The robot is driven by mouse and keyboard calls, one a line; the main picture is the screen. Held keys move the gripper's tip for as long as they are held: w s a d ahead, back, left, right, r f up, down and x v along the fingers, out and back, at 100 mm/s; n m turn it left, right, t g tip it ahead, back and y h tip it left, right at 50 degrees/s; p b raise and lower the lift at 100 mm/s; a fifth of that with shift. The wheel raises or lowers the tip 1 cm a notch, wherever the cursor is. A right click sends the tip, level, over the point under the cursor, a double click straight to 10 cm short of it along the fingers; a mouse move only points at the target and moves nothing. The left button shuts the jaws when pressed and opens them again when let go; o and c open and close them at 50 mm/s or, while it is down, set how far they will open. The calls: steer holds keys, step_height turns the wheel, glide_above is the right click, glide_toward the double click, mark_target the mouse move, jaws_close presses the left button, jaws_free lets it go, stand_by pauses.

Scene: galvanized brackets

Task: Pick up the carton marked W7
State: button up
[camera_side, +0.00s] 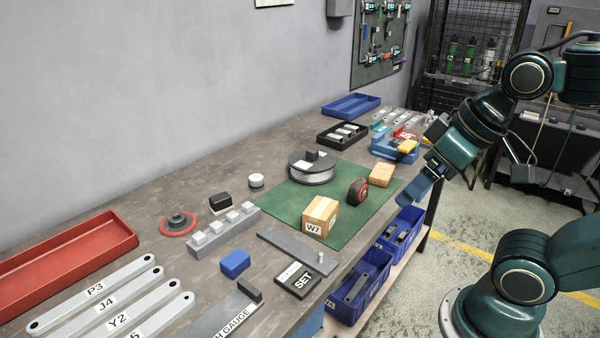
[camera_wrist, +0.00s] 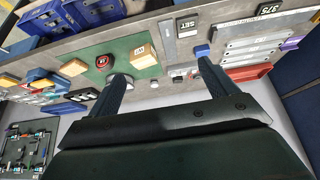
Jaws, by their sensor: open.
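The carton marked W7 (camera_side: 320,213) is a tan box standing on the green mat (camera_side: 285,207), near the mat's front edge. Its label faces the side camera. In the wrist view the carton (camera_wrist: 143,57) shows on the mat, beyond my gripper's fingers and between their tips in the picture. My gripper (camera_side: 422,188) is open and empty, to the right of the carton and apart from it, by the bench's front edge. In the wrist view both fingers of my gripper (camera_wrist: 162,72) are spread wide with nothing between them.
A tape measure (camera_side: 358,191), a plain tan block (camera_side: 382,175) and a spool (camera_side: 312,168) share the mat. A grey plate with a peg (camera_side: 298,252) lies in front of the carton. Blue bins (camera_side: 358,285) sit below the bench edge. Marked bars (camera_side: 105,300) lie at left.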

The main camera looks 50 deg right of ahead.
steer(key=shift+w, duration=0.1)
steer(key=n+g+y, duration=0.3)
steer(key=n+g, duration=0.2)
steer(key=n, duration=1)
glide_above(321, 207)
steer(key=s+a, duration=0.1)
steer(key=s, duration=0.2)
step_height(321, 207, down, 5)
steer(key=w+d+f+n+g+y, duration=0.1)
steer(key=w+d+f+n, duration=0.3)
steer(key=f, duration=0.3)
steer(key=shift+d+f+n+g, duration=0.2)
steer(key=shift+d+n+g, duration=0.1)
steer(key=shift+d+n, duration=0.45)
steer(key=shift+x, duration=4.35)
